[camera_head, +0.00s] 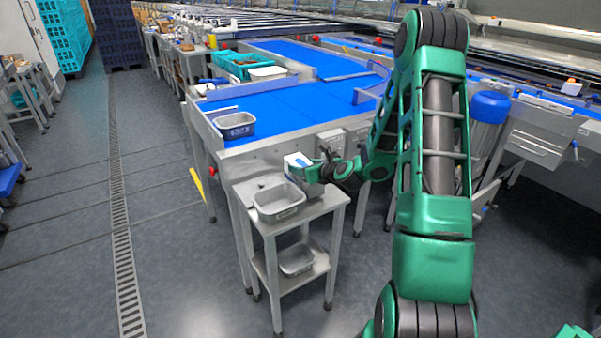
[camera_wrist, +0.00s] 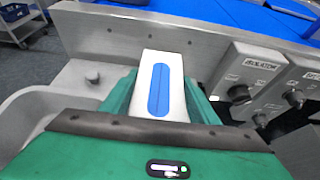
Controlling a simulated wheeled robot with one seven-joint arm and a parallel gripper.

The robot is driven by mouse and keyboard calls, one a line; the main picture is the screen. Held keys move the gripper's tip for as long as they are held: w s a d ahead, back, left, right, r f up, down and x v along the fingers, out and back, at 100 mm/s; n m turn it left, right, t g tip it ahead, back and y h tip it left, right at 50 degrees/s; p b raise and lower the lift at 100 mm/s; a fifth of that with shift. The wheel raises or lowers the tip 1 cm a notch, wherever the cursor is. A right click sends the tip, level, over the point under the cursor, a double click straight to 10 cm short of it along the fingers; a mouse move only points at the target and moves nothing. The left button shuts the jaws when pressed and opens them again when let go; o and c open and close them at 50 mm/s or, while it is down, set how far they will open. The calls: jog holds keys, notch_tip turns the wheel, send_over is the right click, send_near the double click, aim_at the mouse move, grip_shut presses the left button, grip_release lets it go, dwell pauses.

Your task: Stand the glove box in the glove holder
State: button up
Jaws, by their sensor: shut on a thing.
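The glove box (camera_head: 298,161) is white with a blue top patch. In the wrist view the glove box (camera_wrist: 158,64) shows its white face with a long blue oval. My gripper (camera_head: 314,168) is shut on it, and in the wrist view the green fingers of my gripper (camera_wrist: 160,98) press on both its sides. The box is held over the back right part of the small steel table (camera_head: 336,200), beside the conveyor frame. I cannot clearly make out the glove holder or whether the box touches anything below.
A grey metal tub (camera_head: 279,202) stands on the small table, close left of the box. Another tub (camera_head: 297,260) is on its lower shelf. A grey tub (camera_head: 235,125) sits on the blue conveyor (camera_head: 300,104). Control knobs (camera_wrist: 239,94) are right of the gripper.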

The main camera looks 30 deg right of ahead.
jog(key=shift+f, duration=0.65)
jog(key=o, duration=1.3)
jog(key=shift+f, duration=0.1)
